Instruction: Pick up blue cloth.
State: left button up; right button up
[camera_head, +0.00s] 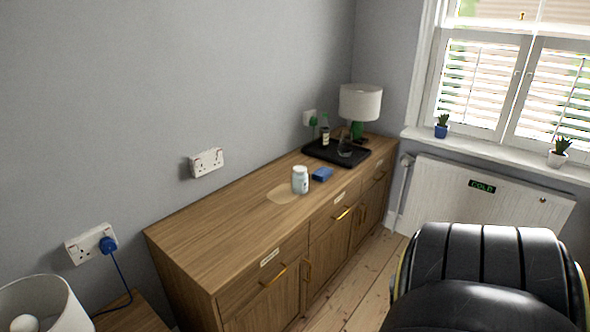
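A small blue folded cloth (322,174) lies flat on top of the wooden sideboard (215,240), around the middle of its length. A white bottle (300,180) stands just left of the cloth, close to it. A pale beige patch (283,193), which looks like a spill, lies on the wood beside the bottle. Neither of my grippers shows in the head view.
A black padded chair (480,270) stands at the lower right. The sideboard's near top is clear. Floorboards (365,290) show between sideboard and chair.

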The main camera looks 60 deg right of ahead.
aim_at(323, 172)
jog(key=u, duration=0.35)
jog(key=i, duration=0.3)
jog(key=z, duration=2.6)
